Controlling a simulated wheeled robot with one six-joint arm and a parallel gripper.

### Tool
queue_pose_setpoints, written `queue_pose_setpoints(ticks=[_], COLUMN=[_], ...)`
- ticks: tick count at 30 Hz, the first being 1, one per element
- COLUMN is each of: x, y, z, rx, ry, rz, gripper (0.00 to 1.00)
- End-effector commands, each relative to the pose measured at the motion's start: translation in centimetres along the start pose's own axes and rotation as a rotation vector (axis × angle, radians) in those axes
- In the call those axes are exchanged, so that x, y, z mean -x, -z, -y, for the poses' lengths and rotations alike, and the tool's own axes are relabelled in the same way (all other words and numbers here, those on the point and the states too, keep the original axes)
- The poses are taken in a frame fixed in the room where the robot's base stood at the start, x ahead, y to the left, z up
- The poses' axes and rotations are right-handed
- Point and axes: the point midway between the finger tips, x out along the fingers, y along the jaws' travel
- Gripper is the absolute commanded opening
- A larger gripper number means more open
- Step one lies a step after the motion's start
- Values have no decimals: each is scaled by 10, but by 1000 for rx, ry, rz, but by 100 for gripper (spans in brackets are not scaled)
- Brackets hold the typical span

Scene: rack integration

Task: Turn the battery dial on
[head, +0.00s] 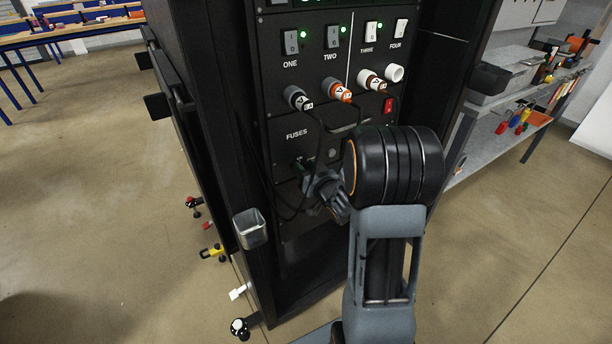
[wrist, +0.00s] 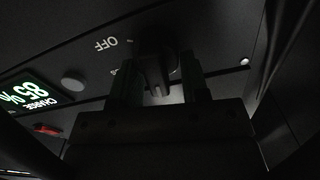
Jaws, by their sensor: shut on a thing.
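The battery dial (wrist: 157,75) is a dark knob on the black panel in the wrist view. My gripper (wrist: 158,92) is shut on it, with one finger on each side. White "OFF" lettering shows on the panel to the left of the dial, upside down in this view. Part of the dial's other marking is hidden by a finger. In the head view my gripper (head: 318,186) is at the lower rack panel, below the FUSES label, and my arm hides most of that panel and the dial.
Above on the rack, switches with green lights and cable plugs (head: 337,91) sit over hanging black cables. A metal cup (head: 250,229) hangs at the rack's left edge.

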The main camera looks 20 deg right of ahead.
Motion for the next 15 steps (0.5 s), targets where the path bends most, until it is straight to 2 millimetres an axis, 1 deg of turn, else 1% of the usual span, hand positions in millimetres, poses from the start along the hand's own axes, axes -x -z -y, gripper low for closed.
queue_pose_setpoints(ticks=[1, 6, 15], x=[0, 0, 0], y=[-2, -1, 0], z=[0, 2, 3], rx=[28, 102, 159], ry=[1, 1, 1], rz=[-3, -2, -2], gripper=[18, 18, 18])
